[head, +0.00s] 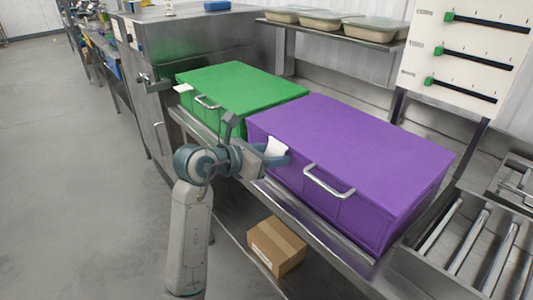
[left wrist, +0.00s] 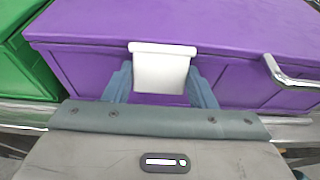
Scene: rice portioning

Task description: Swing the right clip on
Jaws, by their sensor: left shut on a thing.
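A purple lidded box (head: 350,160) stands on the steel counter, its lid down. A white clip (head: 277,147) sits on its front face, left of the metal handle (head: 328,184). My left gripper (head: 268,156) is at this clip. In the left wrist view the white clip (left wrist: 160,70) hangs from the lid's front edge, flat against the purple box (left wrist: 90,70), between the two fingers of my left gripper (left wrist: 160,90), which is shut on it. No other clip on the purple box is seen. My right gripper is not in view.
A green lidded box (head: 240,88) with a white clip (head: 183,88) stands just left of the purple one. A roller conveyor (head: 470,240) is at the right. A cardboard box (head: 276,246) lies on the lower shelf. Filled trays (head: 325,20) stand on the upper shelf.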

